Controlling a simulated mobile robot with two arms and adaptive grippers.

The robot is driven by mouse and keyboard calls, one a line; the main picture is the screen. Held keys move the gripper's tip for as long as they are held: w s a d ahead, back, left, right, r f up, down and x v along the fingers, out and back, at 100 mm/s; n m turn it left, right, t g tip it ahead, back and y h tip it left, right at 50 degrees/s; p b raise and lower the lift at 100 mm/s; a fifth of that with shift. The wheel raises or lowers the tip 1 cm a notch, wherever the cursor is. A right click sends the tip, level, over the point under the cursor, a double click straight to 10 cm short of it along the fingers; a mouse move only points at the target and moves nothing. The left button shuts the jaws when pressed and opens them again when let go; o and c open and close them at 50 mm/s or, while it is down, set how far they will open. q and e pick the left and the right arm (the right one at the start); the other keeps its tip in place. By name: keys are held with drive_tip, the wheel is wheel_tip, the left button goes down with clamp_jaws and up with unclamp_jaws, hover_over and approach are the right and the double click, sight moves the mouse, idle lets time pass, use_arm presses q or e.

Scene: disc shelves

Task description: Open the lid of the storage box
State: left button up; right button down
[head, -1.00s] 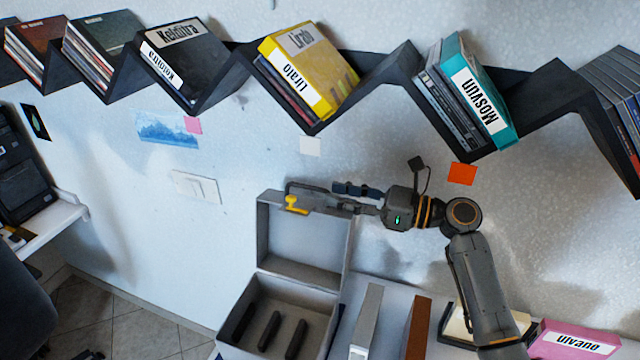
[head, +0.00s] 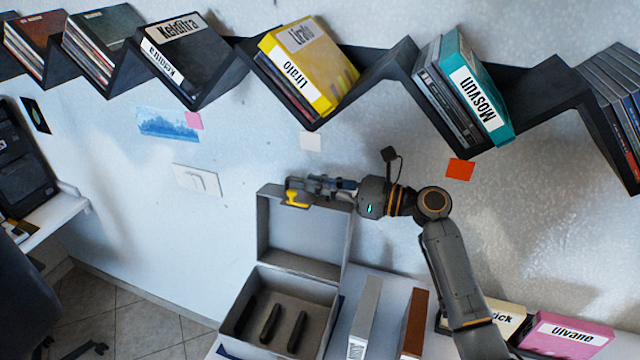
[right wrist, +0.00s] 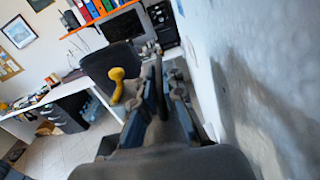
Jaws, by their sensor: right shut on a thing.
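The grey storage box (head: 240,312) stands at the lower middle of the head view with its inside showing. Its lid (head: 305,228) stands raised, roughly upright, at the back of the box. A yellow handle (head: 295,200) sits near the lid's top left corner, and it also shows in the right wrist view (right wrist: 117,82). My right gripper (head: 300,188) is at the lid's top edge, shut on the lid, with its fingertips close to the yellow handle. In the right wrist view a thin dark edge runs between the fingers (right wrist: 160,85). My left gripper is not in view.
Several dark items (head: 270,322) stand inside the box. Right of it are a grey case (head: 365,318), a brown case (head: 413,322) and a pink case (head: 565,335). The zigzag shelf (head: 385,80) with disc cases hangs on the wall above my arm.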

drive_tip(key=shift+s+a+r+n+p, duration=0.25)
drive_tip(key=shift+s+r+n+p, duration=0.2)
drive_tip(key=shift+s+p, duration=0.4)
drive_tip(key=shift+s+a, duration=0.1)
drive_tip(key=c, duration=1.4)
unclamp_jaws()
drive_tip(key=shift+f, duration=0.1)
drive_tip(key=shift+c, duration=0.2)
drive_tip(key=v, duration=1.2)
